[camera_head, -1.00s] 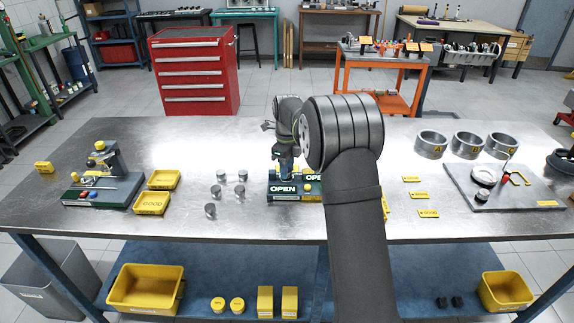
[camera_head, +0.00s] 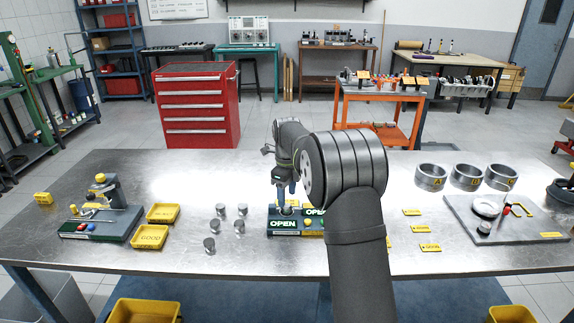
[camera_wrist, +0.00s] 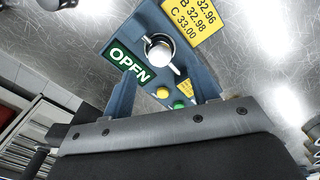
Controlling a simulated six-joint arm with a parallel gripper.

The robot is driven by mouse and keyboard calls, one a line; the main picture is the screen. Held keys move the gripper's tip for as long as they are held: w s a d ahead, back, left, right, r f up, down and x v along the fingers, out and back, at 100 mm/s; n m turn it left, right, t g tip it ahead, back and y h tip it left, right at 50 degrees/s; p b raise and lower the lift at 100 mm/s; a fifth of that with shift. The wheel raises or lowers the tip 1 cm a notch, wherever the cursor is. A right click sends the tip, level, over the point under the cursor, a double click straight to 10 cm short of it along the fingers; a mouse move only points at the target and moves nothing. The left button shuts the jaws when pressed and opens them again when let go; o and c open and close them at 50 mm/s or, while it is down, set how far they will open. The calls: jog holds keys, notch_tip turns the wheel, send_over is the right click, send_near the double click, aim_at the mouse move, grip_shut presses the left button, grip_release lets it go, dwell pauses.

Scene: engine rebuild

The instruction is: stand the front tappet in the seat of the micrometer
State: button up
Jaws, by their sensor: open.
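The front tappet (camera_head: 209,245) is a small silver cylinder on the bench, nearest the front edge of a loose group of similar tappets (camera_head: 239,227). The micrometer appears to be the dark blue fixture (camera_head: 297,233) with green OPEN panels at mid bench. In the wrist view the fixture (camera_wrist: 190,68) shows a yellow and a green button and a bright round metal piece; I cannot tell whether that is its seat or a part standing in it. My gripper (camera_head: 286,202) is over the fixture, open, its fingers (camera_wrist: 165,88) apart; nothing is visibly held between them.
To the left are a gauge stand (camera_head: 112,190) and yellow trays (camera_head: 150,236). To the right are several yellow tags (camera_head: 412,212), large metal rings (camera_head: 431,177) and a grey plate (camera_head: 520,232) with tools. Bare bench lies in front of the tappets.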

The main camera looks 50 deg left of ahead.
aim_at(287, 206)
notch_tip(287, 206, up, 14)
jog(key=shift+f, duration=0.15)
dwell(0.5)
notch_tip(287, 206, down, 18)
jog(key=shift+r, duration=0.6)
jog(key=shift+f, duration=0.1)
